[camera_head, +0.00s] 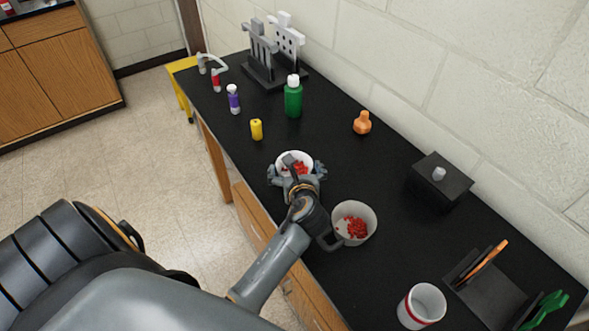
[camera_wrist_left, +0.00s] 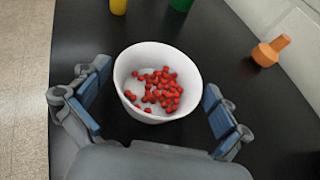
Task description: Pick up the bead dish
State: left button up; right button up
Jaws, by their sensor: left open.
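The bead dish (camera_head: 283,158) is a small white bowl with red beads (camera_wrist_left: 152,90) inside, standing upright on the black bench. In the left wrist view its white wall (camera_wrist_left: 150,52) lies between the spread fingers. My left gripper (camera_head: 296,174) is open, with one finger on either side of the dish. Gaps show between the dish and the blue finger pads in the left wrist view (camera_wrist_left: 152,108). The wrist hides part of the dish in the head view. My right gripper is not in view.
A mug (camera_head: 368,212) holding red pieces stands close to my left forearm. A yellow cylinder (camera_head: 256,130), green bottle (camera_head: 293,98) and orange flask (camera_head: 362,123) stand farther back. A black box (camera_head: 440,183), red-rimmed cup (camera_head: 422,303) and dark holder (camera_head: 490,297) are to the right.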

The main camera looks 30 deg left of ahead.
pick_arm(q)
jog(key=shift+w+a+f, duration=0.3)
jog(key=shift+w+a, duration=0.15)
jog(key=shift+w, duration=0.05)
jog(key=c, duration=1)
jog(key=shift+r, duration=0.1)
